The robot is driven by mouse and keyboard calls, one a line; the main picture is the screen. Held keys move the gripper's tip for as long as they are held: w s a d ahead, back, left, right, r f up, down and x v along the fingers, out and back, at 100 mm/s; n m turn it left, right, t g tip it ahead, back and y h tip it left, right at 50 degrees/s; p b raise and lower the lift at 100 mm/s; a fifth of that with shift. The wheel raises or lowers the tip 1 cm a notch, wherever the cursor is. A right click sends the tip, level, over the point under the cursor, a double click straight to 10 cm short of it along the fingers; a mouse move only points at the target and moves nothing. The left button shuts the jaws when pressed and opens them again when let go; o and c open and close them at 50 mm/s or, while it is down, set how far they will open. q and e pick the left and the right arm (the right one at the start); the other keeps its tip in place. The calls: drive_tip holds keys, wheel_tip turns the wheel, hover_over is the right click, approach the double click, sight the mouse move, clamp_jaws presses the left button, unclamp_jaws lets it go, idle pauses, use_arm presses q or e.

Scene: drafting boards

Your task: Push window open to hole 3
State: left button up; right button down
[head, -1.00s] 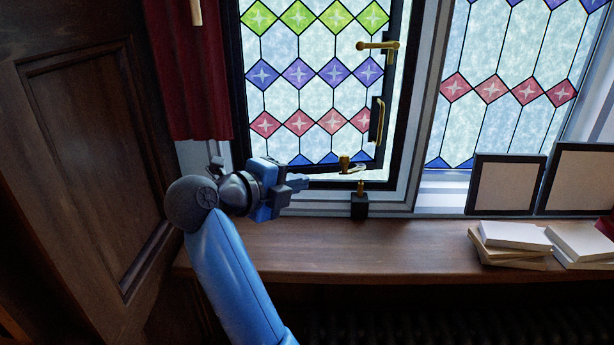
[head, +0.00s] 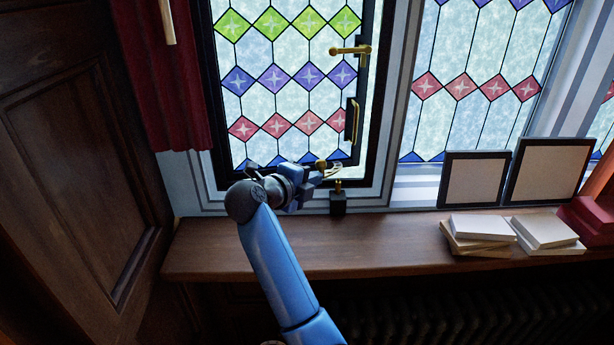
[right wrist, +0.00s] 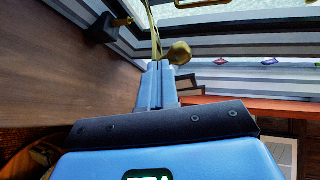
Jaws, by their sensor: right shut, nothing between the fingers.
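The window (head: 290,95) is a black-framed sash with green, purple and red diamond panes. A bright strip shows along its right side, so it looks ajar. A brass stay with a round knob (head: 321,165) is at its bottom edge; the knob (right wrist: 178,53) and thin bar (right wrist: 152,30) also show in the right wrist view. I cannot make out the stay's holes. A brass peg on a black block (head: 338,202) stands at the sill. My right gripper (head: 318,174) is shut and empty, its tips close beside the knob; contact is unclear. My left gripper is out of view.
The wooden sill (head: 380,238) is clear below the window. Two framed boards (head: 475,180) and stacked pale books (head: 480,228) are at the right. A red curtain (head: 165,90) hangs at left beside a dark wooden panel (head: 70,170). A brass handle (head: 352,50) is on the sash.

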idle(0.3)
drive_tip(key=shift+w+d+n+t+y, duration=0.3)
drive_tip(key=shift+w+d+n+y, duration=0.35)
drive_tip(key=shift+w, duration=1)
drive_tip(key=shift+w+d+n+t+y, duration=0.35)
drive_tip(key=shift+w+d, duration=0.65)
drive_tip(key=shift+w, duration=0.65)
drive_tip(key=shift+w+d+n+t+y, duration=0.25)
drive_tip(key=shift+w+d+n+y, duration=0.4)
drive_tip(key=shift+w, duration=1)
drive_tip(key=shift+d+m, duration=0.1)
drive_tip(key=shift+m, duration=0.15)
